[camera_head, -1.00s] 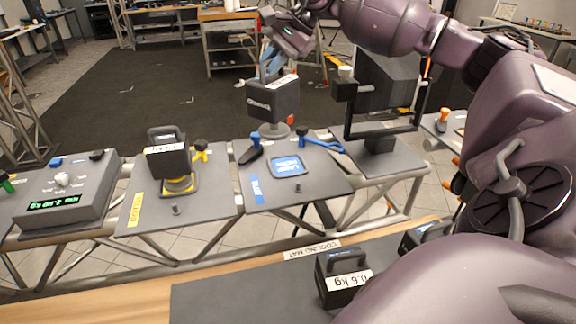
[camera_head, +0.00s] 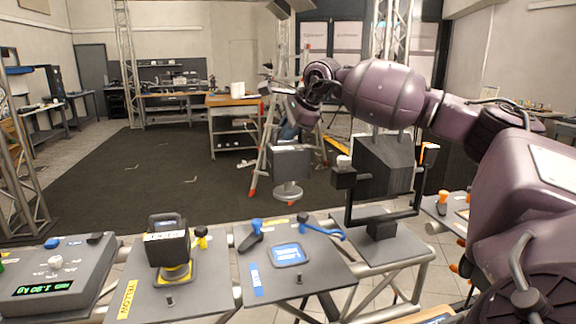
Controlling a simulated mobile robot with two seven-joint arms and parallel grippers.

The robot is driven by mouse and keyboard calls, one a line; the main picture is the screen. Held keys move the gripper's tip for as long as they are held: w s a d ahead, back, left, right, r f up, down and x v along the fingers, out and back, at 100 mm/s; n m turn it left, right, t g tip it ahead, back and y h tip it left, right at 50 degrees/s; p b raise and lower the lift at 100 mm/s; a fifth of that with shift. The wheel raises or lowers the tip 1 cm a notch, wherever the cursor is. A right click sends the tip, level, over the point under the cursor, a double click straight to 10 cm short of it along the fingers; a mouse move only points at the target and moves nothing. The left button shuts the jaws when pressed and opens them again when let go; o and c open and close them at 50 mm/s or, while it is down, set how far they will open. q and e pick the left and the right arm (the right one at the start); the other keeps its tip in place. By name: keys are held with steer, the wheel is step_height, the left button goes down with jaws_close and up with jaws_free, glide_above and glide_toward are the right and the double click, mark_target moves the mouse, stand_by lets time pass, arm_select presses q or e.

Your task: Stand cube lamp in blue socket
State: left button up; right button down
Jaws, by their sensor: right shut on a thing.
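The cube lamp (camera_head: 292,163) is a dark box with a round grey foot below it. My right gripper (camera_head: 290,137) is shut on its top and holds it roughly upright in the air. The blue socket (camera_head: 289,254) is a blue-rimmed plate on a grey panel with a blue label strip. The lamp's foot hangs above the panel's back edge in the picture, clear of the socket. My left gripper is out of view.
Another cube lamp (camera_head: 167,245) stands on the yellow-marked panel to the left. A scale (camera_head: 55,278) with a green display is at far left. A large black lamp in a yoke (camera_head: 383,170) stands on the panel right of the blue one.

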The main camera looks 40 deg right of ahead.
step_height(320, 180, down, 19)
steer(key=shift+f, duration=0.15)
stand_by(0.8)
steer(key=shift+f, duration=0.1)
steer(key=c, duration=1.1)
jaws_free()
steer(key=shift+f, duration=0.1)
steer(key=shift+c, duration=0.2)
steer(key=v, duration=1.2)
steer(key=shift+p, duration=0.45)
